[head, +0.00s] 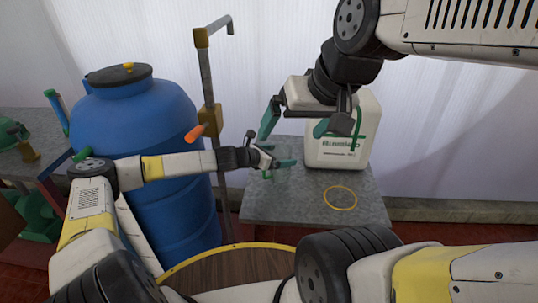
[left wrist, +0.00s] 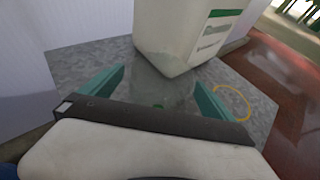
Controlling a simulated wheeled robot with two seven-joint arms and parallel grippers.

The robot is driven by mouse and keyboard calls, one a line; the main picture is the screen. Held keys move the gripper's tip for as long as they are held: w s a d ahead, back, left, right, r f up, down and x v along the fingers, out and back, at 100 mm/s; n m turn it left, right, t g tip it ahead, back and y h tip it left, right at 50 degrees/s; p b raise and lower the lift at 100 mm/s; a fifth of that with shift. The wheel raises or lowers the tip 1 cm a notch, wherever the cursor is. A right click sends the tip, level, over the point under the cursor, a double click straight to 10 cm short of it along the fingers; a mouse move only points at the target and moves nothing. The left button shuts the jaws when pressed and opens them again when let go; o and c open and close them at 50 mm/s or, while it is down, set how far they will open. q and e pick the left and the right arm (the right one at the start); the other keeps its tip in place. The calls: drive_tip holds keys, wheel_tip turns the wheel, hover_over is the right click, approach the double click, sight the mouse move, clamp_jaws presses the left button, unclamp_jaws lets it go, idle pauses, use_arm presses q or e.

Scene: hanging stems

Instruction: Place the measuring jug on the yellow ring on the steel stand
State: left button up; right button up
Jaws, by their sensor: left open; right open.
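The clear, see-through measuring jug (head: 266,174) is faint on the left part of the grey-topped stand (head: 290,210). It also shows in the left wrist view (left wrist: 160,88) between my open fingers. My left gripper (head: 272,158) is at the jug; I cannot tell whether a finger touches it. The left wrist view shows both green fingertips (left wrist: 160,78) spread apart. The yellow ring (head: 340,197) lies flat and empty on the stand, right of the jug, and shows in the left wrist view (left wrist: 232,103). My right gripper (head: 294,132) is open and empty in front of the white canister.
A white canister (head: 340,152) with green lettering stands at the back of the stand, behind the ring. A large blue barrel (head: 140,130) and an upright pipe (head: 209,90) stand left. A round wooden top (head: 225,272) is in front. Space around the ring is clear.

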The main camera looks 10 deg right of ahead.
use_arm(q)
drive_tip(key=c, duration=2)
